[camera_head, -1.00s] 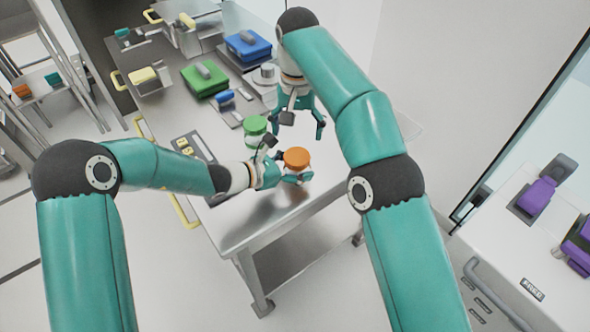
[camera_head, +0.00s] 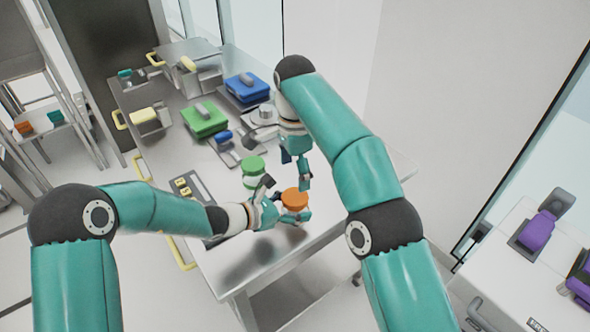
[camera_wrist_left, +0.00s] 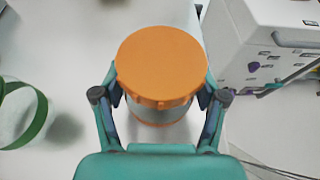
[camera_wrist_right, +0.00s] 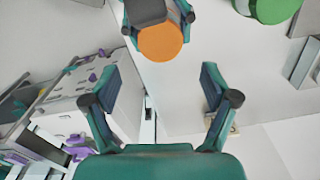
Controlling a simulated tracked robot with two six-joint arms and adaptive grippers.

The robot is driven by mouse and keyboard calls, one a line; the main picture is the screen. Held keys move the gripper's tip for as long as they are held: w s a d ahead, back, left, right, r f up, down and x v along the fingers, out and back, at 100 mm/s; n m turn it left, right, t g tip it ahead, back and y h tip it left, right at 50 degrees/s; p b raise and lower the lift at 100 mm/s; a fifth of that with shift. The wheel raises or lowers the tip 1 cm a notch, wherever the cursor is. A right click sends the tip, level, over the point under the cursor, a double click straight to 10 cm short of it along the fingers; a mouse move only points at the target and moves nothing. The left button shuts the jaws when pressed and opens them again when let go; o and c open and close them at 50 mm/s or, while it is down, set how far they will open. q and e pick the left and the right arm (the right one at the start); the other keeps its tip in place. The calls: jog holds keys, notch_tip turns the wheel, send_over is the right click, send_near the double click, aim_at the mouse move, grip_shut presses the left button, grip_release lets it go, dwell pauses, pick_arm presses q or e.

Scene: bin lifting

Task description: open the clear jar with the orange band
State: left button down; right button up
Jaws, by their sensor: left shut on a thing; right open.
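The jar with the orange lid (camera_head: 294,199) stands near the table's right edge. In the left wrist view, its orange top (camera_wrist_left: 162,60) covers a clear body (camera_wrist_left: 160,112). My left gripper (camera_wrist_left: 160,98) is shut on the jar, one finger on each side, just under the lid. I cannot tell whether the jar's base touches the table. My right gripper (camera_head: 296,168) is open and empty, just behind and above the lid, apart from it. In the right wrist view, the lid (camera_wrist_right: 160,43) lies beyond the open fingertips (camera_wrist_right: 161,78), toward the top.
A green-lidded jar (camera_head: 254,166) stands close behind the left gripper. Green (camera_head: 204,119) and blue (camera_head: 246,87) boxes lie farther back on the metal table. A panel with yellow parts (camera_head: 187,190) is left. The table's front end is clear.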

aim_at(295, 196)
jog(key=shift+f+m, duration=0.15)
jog(key=shift+m, duration=0.95)
jog(key=shift+f, duration=3.85)
